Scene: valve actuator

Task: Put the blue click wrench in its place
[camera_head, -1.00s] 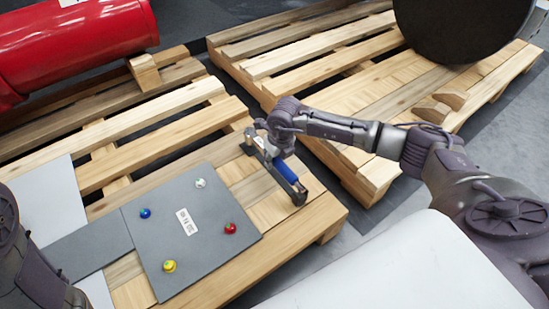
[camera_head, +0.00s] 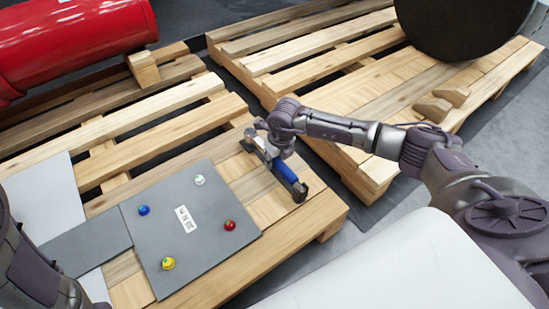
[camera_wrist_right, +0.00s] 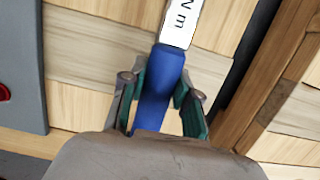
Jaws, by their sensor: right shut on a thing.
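The blue click wrench (camera_head: 287,173) is at the near right corner of the left pallet, beside the grey panel. It lies slantwise, its dark end (camera_head: 300,192) toward the lower right. My right gripper (camera_head: 275,152) is over it and shut on its blue handle. In the right wrist view the blue handle (camera_wrist_right: 161,85) sits between the two green-lined fingers (camera_wrist_right: 160,100), with a white "N m" label (camera_wrist_right: 181,22) beyond. I cannot tell whether the wrench touches the wood. My left arm shows at the lower left edge; its gripper is out of view.
The grey panel (camera_head: 186,253) has blue, white, red and yellow knobs. Wooden pallets (camera_head: 180,142) lie around it, with a gap between them. A red cylinder (camera_head: 75,38) lies at the back left and a dark round thing (camera_head: 463,28) stands at the back right.

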